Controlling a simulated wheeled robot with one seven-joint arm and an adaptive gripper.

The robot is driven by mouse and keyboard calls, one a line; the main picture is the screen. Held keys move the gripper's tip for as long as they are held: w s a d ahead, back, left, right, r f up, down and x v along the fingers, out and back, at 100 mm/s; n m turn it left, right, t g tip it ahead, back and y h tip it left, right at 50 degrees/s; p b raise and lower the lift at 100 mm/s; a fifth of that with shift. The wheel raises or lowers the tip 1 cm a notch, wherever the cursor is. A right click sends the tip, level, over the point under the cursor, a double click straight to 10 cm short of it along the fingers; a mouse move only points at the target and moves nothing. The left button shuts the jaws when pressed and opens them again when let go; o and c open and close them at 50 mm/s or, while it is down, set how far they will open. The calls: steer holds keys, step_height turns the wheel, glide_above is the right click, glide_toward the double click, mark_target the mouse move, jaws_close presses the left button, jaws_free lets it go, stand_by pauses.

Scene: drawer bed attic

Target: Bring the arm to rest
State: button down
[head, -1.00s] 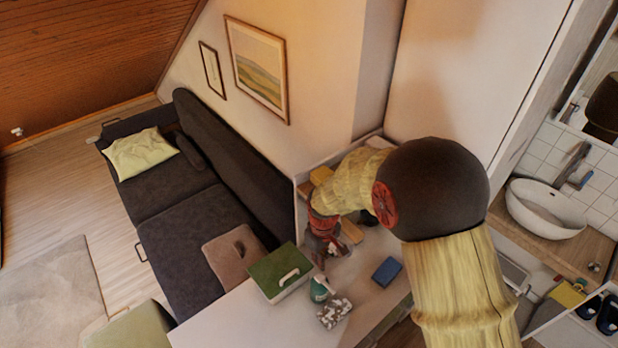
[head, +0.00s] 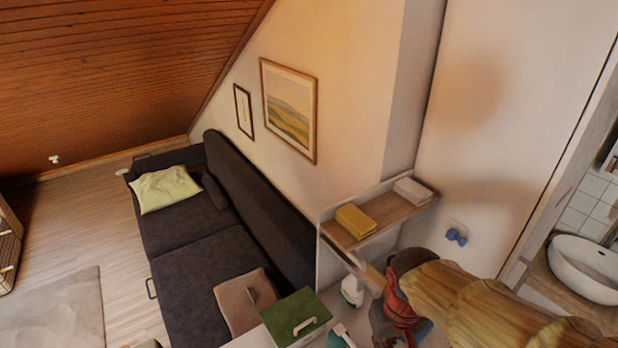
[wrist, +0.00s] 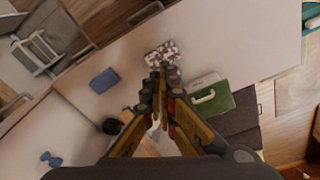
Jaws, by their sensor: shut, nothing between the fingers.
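My gripper (wrist: 163,75) shows in the wrist view with its two fingers together and nothing between them. It hangs above the white table (wrist: 205,45), pointing down towards a grey-and-white patterned item (wrist: 161,52). In the head view my arm comes in from the lower right, and its wrist part is low beside the wall shelf; the fingertips cannot be made out there.
A green box with a white handle (head: 297,318) stands on the table, near a dark sofa (head: 220,262). A wall shelf (head: 385,218) holds a yellow item (head: 356,221) and a white one. A blue block (wrist: 104,81) lies on the table.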

steer(key=s+d+m+t+b, duration=0.1)
steer(key=s+d+t+b, duration=0.2)
steer(key=b, duration=0.7)
steer(key=shift+s+d+m+t, duration=0.35)
steer(key=shift+s+t, duration=0.45)
steer(key=shift+s, duration=0.25)
